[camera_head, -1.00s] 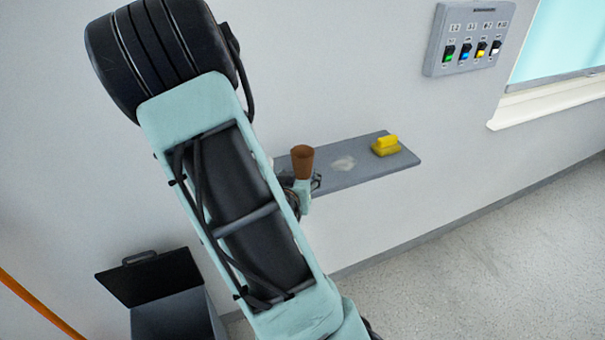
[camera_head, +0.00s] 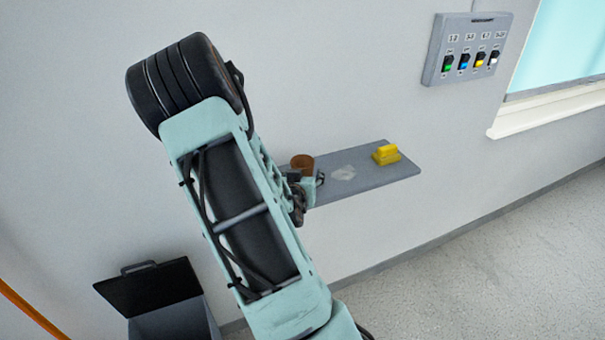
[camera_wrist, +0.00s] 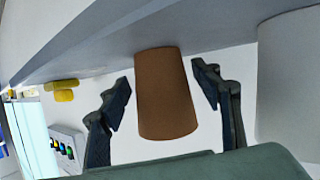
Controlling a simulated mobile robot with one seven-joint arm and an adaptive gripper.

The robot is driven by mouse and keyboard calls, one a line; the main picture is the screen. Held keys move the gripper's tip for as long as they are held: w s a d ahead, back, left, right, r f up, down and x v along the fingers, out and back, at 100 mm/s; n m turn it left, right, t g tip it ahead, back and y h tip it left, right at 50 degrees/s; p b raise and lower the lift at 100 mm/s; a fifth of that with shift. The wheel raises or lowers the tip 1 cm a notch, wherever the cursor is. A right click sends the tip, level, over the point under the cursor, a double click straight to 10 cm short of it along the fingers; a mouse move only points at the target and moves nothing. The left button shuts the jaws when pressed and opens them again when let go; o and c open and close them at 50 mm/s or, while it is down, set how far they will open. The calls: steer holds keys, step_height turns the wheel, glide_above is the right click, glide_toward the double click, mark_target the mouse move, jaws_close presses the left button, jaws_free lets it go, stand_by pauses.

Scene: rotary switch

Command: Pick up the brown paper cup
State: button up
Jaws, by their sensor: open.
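The brown paper cup (camera_head: 302,161) stands on the grey wall shelf (camera_head: 385,172). In the head view my wrist and gripper (camera_head: 309,182) cover its lower part, and only its upper part shows. In the wrist view the cup (camera_wrist: 165,95) lies between the two dark fingers of my gripper (camera_wrist: 160,76). The gripper is open, with one finger on each side of the cup. A gap shows between the cup and each finger.
A yellow object (camera_head: 386,154) sits on the shelf's right part, beside a pale patch. A large pale rounded object (camera_wrist: 290,80) stands close to the right finger in the wrist view. A switch panel (camera_head: 467,50) hangs at upper right. A dark open-lidded bin (camera_head: 172,315) is at lower left.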

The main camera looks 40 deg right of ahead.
steer(key=c, duration=0.9)
